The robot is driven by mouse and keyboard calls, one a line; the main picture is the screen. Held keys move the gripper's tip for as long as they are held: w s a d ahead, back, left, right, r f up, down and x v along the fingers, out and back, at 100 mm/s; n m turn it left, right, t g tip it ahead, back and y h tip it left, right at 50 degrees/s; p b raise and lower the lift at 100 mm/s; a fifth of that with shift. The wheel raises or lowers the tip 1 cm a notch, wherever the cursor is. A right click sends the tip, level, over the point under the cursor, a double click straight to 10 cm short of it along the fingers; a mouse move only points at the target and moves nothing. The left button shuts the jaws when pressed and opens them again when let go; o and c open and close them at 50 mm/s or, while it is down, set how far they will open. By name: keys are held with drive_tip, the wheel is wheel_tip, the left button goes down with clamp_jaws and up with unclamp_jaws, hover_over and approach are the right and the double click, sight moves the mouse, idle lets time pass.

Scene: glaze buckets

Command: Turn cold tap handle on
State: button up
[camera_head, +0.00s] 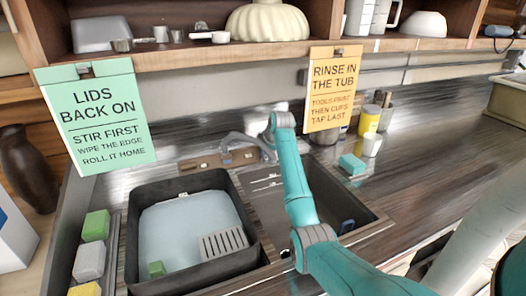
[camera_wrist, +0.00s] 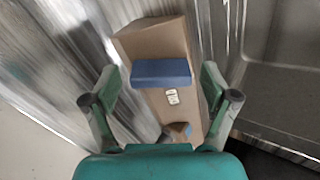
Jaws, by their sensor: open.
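In the wrist view, a blue bar-shaped handle (camera_wrist: 161,73) sits across a brown tap block (camera_wrist: 150,38), with a small white label below it. My gripper (camera_wrist: 160,82) is open, with one teal finger on each side of the block and the blue handle between them. I cannot tell whether the fingers touch anything. In the head view, the brown tap base (camera_head: 205,162) is at the back of the sink, with a grey curved spout (camera_head: 236,138) by it. My teal arm reaches over the sink; my gripper's fingertips cannot be made out there.
A black tub (camera_head: 251,243) with pale water and a grey slotted piece stands left of the sink basin (camera_head: 262,187). A green sign (camera_head: 96,115) and an orange sign (camera_head: 332,88) hang from the shelf above. Sponges lie at left; a yellow bottle (camera_head: 370,119) stands at right.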

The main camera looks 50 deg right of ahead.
wheel_tip(320, 180, up, 10)
drive_tip(key=shift+f, duration=0.1)
idle(0.4)
idle(0.5)
